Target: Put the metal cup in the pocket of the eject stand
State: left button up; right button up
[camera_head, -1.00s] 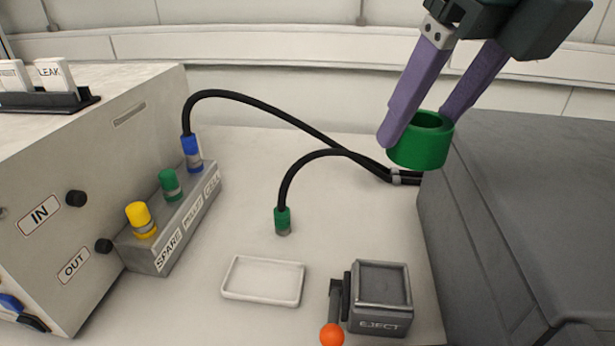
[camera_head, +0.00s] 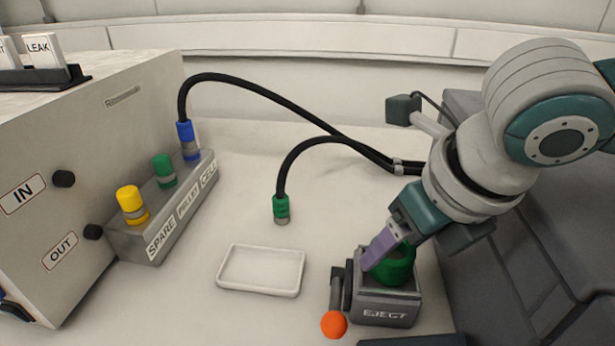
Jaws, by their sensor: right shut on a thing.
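The metal cup (camera_head: 394,268) shows as a green, ring-like cup at the top of the eject stand (camera_head: 388,312). The stand is a dark grey block labelled EJECT with a square pocket in its top. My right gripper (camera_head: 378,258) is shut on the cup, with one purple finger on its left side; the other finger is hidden. The cup is over or partly in the pocket; I cannot tell whether it touches the bottom.
The stand's lever with an orange knob (camera_head: 334,324) is at its left. A white tray (camera_head: 262,291) lies left of it. A hanging green-tipped hose (camera_head: 281,208) stands behind. A connector block (camera_head: 163,237) and a large box (camera_head: 80,150) are at left.

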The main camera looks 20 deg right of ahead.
jog(key=shift+f, duration=0.45)
jog(key=shift+f, duration=0.1)
jog(key=o, duration=1.5)
jog(key=shift+r, duration=0.3)
jog(key=shift+p+v, duration=1.35)
jog(key=shift+v, duration=4.5)
